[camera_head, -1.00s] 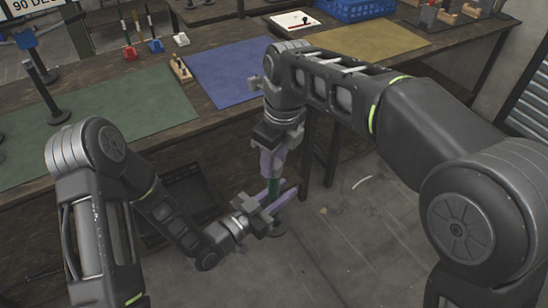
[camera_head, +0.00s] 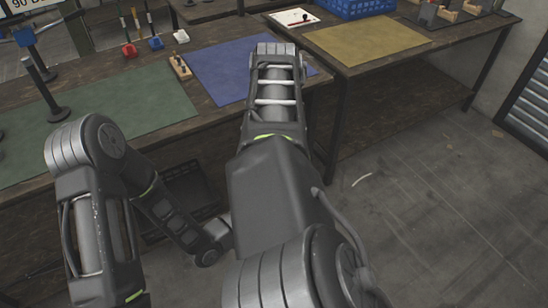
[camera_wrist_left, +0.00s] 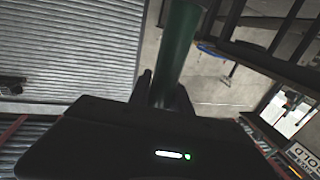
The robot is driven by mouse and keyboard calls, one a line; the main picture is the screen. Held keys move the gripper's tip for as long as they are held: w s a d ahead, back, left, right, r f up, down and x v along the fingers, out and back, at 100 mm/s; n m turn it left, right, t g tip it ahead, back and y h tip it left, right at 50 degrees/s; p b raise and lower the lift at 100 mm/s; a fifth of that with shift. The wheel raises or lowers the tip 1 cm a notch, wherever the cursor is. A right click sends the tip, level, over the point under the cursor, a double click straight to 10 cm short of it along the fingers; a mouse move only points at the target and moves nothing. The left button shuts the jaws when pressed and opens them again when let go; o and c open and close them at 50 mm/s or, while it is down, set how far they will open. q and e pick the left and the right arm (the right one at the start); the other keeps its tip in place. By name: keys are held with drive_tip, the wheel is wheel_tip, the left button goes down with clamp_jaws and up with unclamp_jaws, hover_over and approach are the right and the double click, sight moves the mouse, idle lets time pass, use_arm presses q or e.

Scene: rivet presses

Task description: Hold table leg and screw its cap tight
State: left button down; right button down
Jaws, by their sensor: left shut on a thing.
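The table leg (camera_wrist_left: 177,50) is a dark green tube in the left wrist view, running up from between the fingers to the top edge. My left gripper (camera_wrist_left: 164,92) is shut on it. In the head view my right arm covers the place of the leg and my left gripper. My right gripper is hidden behind its own arm there and does not show in the left wrist view. I do not see the cap in either view.
A wooden tool block (camera_head: 180,67) stands between the green and blue mats. The floor (camera_head: 430,200) at right is clear.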

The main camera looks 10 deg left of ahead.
drive_tip(key=c, duration=1)
unclamp_jaws()
drive_tip(key=shift+r, duration=0.1)
drive_tip(key=shift+o, duration=0.5)
drive_tip(key=o, duration=0.5)
